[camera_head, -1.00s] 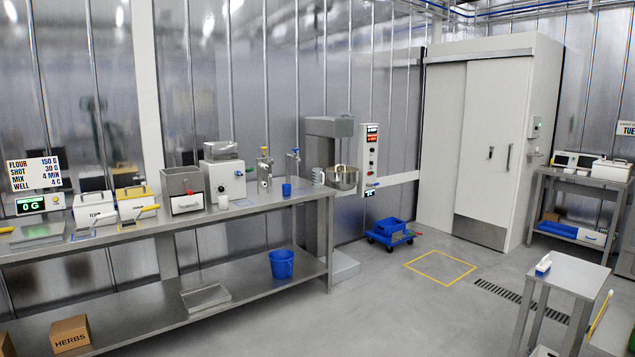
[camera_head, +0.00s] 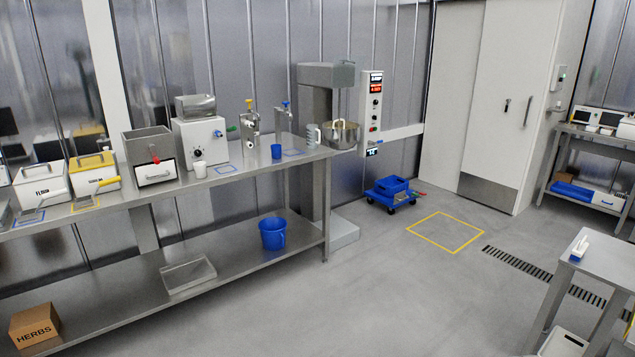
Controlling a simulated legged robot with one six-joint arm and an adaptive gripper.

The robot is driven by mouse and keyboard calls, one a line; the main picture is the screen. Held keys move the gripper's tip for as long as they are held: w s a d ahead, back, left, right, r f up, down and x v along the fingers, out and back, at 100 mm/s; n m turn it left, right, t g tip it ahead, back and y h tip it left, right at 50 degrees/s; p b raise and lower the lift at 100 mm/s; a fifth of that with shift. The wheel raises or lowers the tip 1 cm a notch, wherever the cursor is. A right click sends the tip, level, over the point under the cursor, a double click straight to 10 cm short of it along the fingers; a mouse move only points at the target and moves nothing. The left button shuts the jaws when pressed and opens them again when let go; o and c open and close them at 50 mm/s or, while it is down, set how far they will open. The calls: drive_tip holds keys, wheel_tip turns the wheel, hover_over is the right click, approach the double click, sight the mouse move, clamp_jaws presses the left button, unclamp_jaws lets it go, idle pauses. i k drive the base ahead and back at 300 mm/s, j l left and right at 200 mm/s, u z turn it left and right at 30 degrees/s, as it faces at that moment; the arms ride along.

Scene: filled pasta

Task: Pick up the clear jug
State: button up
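A jug that looks clear or greyish (camera_head: 313,135) stands upright near the right end of the long steel table (camera_head: 230,184), next to the mixer bowl (camera_head: 342,137). It is small in this view, so its handle and any contents are hard to make out. My gripper is not in view.
A blue cup (camera_head: 276,151) and a white cup (camera_head: 199,169) stand on the same table, left of the jug. A blue bucket (camera_head: 272,234) sits on the lower shelf. A blue wheeled cart (camera_head: 393,193) and a yellow floor square (camera_head: 446,233) lie beyond. The floor (camera_head: 380,300) in front is open.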

sight(312, 133)
drive_tip(key=i, duration=2.4)
drive_tip(key=i+l+u, duration=0.1)
drive_tip(key=i, duration=0.5)
drive_tip(key=i+l, duration=0.15)
drive_tip(key=i, duration=0.45)
drive_tip(key=i+l+u, duration=0.15)
drive_tip(key=i+u, duration=0.2)
drive_tip(key=i, duration=0.15)
drive_tip(key=i+l+u, duration=0.65)
drive_tip(key=i, duration=0.2)
